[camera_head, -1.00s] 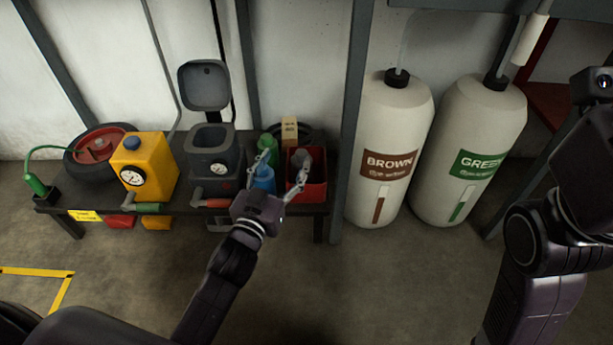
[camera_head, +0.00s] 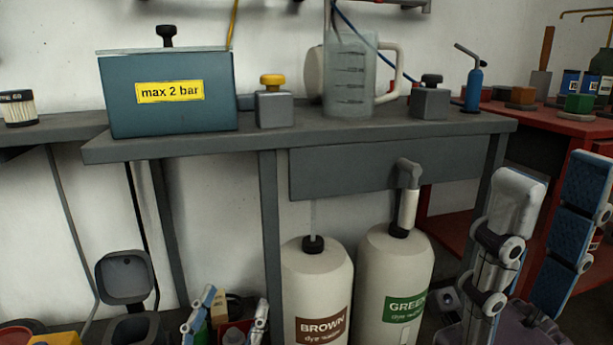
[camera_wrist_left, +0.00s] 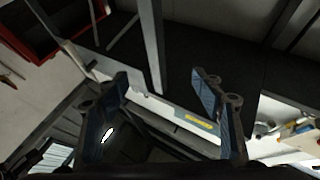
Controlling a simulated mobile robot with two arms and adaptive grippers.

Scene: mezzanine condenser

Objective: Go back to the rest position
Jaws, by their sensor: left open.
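My left gripper (camera_head: 236,299) shows only by its fingertips at the bottom of the head view. Its two fingers stand apart, in front of the small items on the low bench. In the left wrist view (camera_wrist_left: 160,80) its fingers are spread with nothing held between them. My right gripper (camera_head: 553,172) is raised at the right of the head view, in front of the red bench. Its two blue-padded fingers stand apart with nothing seen between them. Most of both arms is out of the frame.
A grey workbench (camera_head: 270,148) crosses the view, bearing a blue max 2 bar box (camera_head: 170,115) and a clear jug (camera_head: 349,95). Below stand the BROWN tank (camera_head: 315,280) and GREEN tank (camera_head: 395,270). A red bench (camera_head: 540,118) is at the right.

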